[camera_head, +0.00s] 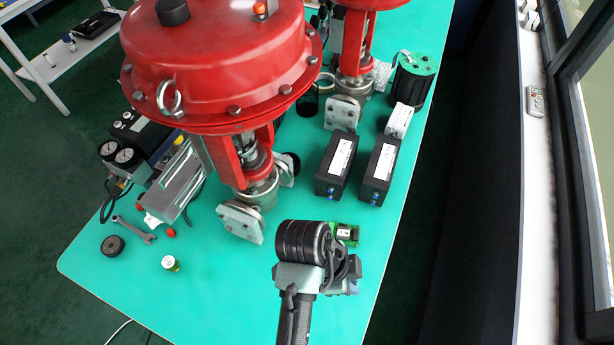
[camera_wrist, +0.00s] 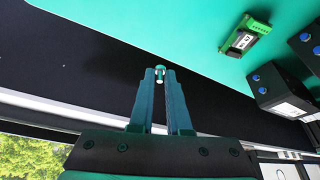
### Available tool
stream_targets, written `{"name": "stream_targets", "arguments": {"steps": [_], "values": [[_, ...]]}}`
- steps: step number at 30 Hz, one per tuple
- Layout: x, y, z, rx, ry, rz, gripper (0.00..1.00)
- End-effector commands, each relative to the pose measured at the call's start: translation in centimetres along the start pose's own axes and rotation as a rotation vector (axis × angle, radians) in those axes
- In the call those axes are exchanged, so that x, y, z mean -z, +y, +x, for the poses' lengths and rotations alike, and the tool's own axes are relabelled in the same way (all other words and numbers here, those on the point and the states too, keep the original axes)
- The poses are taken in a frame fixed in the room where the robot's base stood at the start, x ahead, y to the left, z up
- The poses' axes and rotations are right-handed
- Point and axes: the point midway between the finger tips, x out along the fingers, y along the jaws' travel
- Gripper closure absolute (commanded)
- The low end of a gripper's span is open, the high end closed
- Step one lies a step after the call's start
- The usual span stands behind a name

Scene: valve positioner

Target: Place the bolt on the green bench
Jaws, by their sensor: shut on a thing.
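My gripper (camera_wrist: 160,78) is shut on the bolt (camera_wrist: 159,73), a small pale piece between the fingertips in the wrist view. There the bolt shows against the dark area just outside the edge of the green bench (camera_wrist: 170,25). In the head view my arm's black wrist hangs over the near right part of the green bench (camera_head: 215,300). It hides the fingertips and the bolt there. I cannot tell the bolt's height above the bench.
A green circuit board (camera_head: 345,233) lies just beyond my wrist. Two black boxes (camera_head: 336,165) (camera_head: 380,170) and a large red valve actuator (camera_head: 215,65) stand farther back. A wrench (camera_head: 133,230) and a black knob (camera_head: 113,245) lie at left. The near bench is mostly clear.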

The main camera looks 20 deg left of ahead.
Motion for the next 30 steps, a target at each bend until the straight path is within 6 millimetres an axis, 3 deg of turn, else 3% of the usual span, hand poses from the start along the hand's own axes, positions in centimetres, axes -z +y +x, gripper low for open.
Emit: {"name": "stream_targets", "arguments": {"steps": [5, 12, 24, 30], "values": [[-0.3, 0.1, 0.6, -0.003, 0.0, -0.001, 1.0], [-1.9, 0.1, 4.5, -0.004, -0.001, -0.002, 1.0], [-3.7, 0.1, 8.9, -0.002, -0.001, -0.002, 1.0], [-3.9, 0.0, 9.3, 0.001, 0.0, 0.001, 1.0]]}}
